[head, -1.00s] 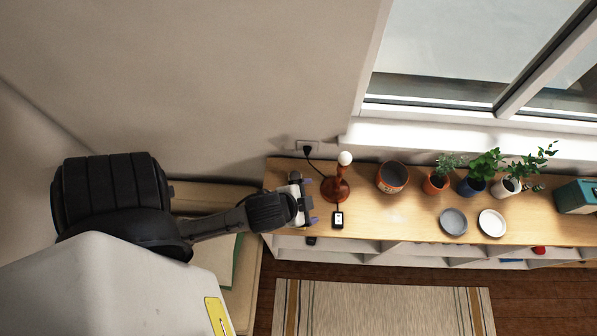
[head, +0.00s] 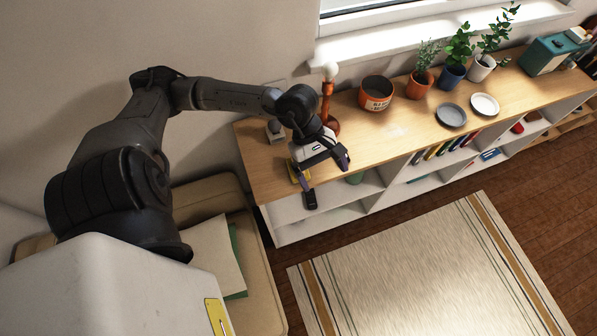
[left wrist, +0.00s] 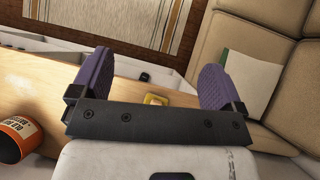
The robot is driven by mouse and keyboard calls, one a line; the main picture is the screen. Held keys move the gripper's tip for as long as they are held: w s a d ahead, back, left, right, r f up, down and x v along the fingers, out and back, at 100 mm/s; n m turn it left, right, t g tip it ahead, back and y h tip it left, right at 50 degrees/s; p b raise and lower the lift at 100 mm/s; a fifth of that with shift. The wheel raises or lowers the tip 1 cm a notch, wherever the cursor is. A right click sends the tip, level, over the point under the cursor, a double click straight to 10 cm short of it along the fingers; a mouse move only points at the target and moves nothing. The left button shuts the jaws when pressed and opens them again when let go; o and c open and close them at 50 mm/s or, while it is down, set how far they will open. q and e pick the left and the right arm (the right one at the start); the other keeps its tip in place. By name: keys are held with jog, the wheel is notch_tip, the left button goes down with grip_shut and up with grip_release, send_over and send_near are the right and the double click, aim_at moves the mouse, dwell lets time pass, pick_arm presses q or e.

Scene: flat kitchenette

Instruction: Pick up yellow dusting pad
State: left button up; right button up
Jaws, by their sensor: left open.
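A small yellow dusting pad (head: 295,173) lies on the wooden shelf top near its front left edge, partly hidden by my left gripper in the head view. In the left wrist view the pad (left wrist: 156,99) shows between the two purple fingers, beyond the gripper's dark crossbar, which hides part of its near side. My left gripper (head: 327,177) is open and empty above the front edge of the shelf top. Its fingers are wide apart in the left wrist view (left wrist: 156,75). My right gripper is in neither view.
An orange lamp (head: 327,106) and an orange pot (head: 376,98) stand behind the gripper. Plants, plates (head: 451,115) and a teal box (head: 550,56) stand farther right. A small black object (left wrist: 145,77) lies near the pad. A beige sofa (head: 262,287) is at left.

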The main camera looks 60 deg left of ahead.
pick_arm(q)
jog(key=a+f+m+g+y+b, duration=0.1)
jog(key=a+f+m+y+b, duration=0.2)
jog(key=a+y, duration=0.65)
jog(key=shift+n+h, duration=0.4)
jog(key=shift+h, duration=0.55)
jog(key=a+f, duration=0.1)
jog(key=f, duration=0.1)
jog(key=a+f, duration=0.1)
jog(key=f, duration=0.2)
jog(key=a+f, duration=0.1)
jog(key=f, duration=0.2)
jog(key=shift+s, duration=0.15)
jog(key=shift+s+d+f+b, duration=0.1)
jog(key=shift+f+b, duration=0.1)
jog(key=shift+f, duration=1.15)
jog(key=shift+d+f+b, duration=0.1)
jog(key=shift+f+b, duration=0.05)
jog(key=shift+f, duration=1.15)
jog(key=shift+a+f, duration=0.1)
jog(key=shift+f, duration=0.3)
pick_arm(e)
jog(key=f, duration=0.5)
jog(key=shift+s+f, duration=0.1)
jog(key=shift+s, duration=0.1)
pick_arm(q)
jog(key=c, duration=1)
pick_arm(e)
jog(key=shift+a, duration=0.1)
